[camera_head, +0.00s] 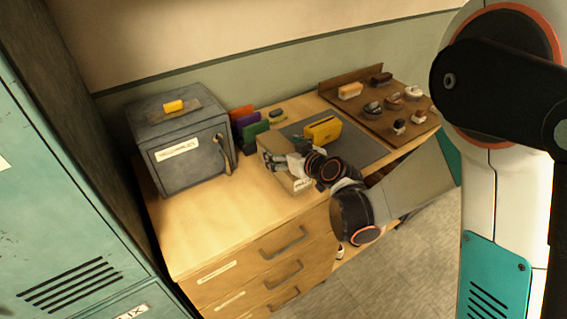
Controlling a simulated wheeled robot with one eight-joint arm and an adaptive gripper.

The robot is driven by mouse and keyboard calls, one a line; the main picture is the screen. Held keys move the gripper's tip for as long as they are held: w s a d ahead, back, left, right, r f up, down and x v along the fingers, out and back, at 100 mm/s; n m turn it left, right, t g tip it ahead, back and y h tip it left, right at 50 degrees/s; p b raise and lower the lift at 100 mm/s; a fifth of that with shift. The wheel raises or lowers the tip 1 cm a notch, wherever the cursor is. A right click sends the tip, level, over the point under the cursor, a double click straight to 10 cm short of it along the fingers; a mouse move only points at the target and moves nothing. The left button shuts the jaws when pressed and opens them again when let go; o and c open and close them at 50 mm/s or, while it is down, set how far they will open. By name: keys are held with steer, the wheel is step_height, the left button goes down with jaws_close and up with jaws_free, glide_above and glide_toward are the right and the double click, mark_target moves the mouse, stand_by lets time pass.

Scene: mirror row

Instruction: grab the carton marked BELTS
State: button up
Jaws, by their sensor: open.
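A small brown cardboard carton (272,146) stands near the front edge of the wooden drawer cabinet's top. A white label shows low on its front, but I cannot read the lettering, so I cannot confirm BELTS. My gripper (280,162) reaches in from the right, its grey fingers at the carton and covering part of it. The gripper is open. I cannot tell whether the fingers touch the carton or are just over it.
A grey metal box (185,155) with a yellow item on it stands left. Coloured upright items (246,125) stand behind the carton. A yellow case (323,130) lies on a dark mat (368,150). A brown board (385,131) holds several small objects. The cabinet top's (200,225) front left is clear.

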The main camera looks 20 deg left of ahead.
steer(key=shift+c, duration=0.3)
steer(key=c, duration=1.3)
steer(key=shift+o, duration=0.2)
steer(key=shift+r, duration=0.15)
